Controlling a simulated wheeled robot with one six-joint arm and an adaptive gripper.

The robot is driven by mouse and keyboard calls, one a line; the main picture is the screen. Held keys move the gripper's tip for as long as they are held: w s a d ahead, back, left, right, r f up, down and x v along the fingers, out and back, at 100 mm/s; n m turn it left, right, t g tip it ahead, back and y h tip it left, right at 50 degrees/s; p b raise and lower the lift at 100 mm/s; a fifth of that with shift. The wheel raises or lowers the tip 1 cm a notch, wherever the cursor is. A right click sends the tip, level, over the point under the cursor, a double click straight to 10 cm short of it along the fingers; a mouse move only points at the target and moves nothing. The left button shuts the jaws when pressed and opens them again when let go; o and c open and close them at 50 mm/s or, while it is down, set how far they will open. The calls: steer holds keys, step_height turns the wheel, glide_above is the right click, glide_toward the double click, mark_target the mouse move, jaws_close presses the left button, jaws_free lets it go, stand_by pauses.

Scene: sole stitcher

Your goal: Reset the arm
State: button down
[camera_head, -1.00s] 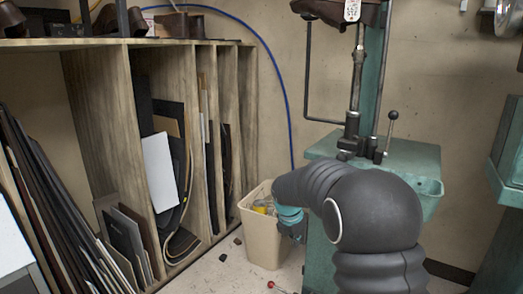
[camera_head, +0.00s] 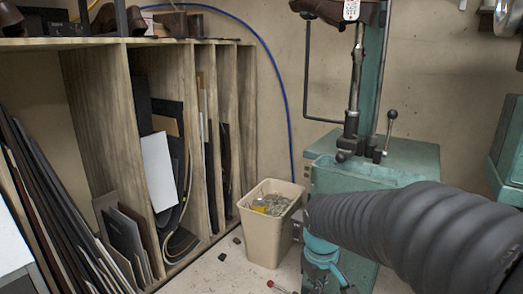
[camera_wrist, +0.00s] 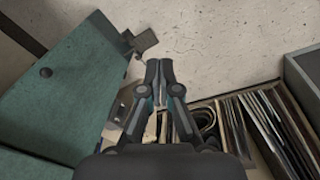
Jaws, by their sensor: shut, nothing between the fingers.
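My gripper (camera_wrist: 158,68) is in the middle of the wrist view, pointing down toward the pale floor. Its two fingers are together with nothing between them. In the head view my dark ribbed arm comes in from the right edge and reaches left in front of the green sole stitcher (camera_head: 330,180). It ends in a teal joint low in the picture; the fingers cannot be made out clearly there. The stitcher's green body (camera_wrist: 60,95) also shows at the left of the wrist view.
A beige bin (camera_head: 262,240) with scraps stands left of the arm's end. A wooden rack (camera_head: 110,125) with upright sheets fills the left. The sheets also show at lower right of the wrist view. A red-handled tool (camera_head: 281,288) lies on the floor.

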steer(key=s+d+r+m+t, duration=0.1)
steer(key=s+r+m+t, duration=0.1)
steer(key=s, duration=0.6)
steer(key=s+d+r+m+t, duration=0.2)
steer(key=s+r, duration=0.3)
steer(key=s, duration=0.3)
steer(key=shift+r+m+y, duration=0.3)
steer(key=shift+m, duration=0.3)
steer(key=shift+w, duration=0.1)
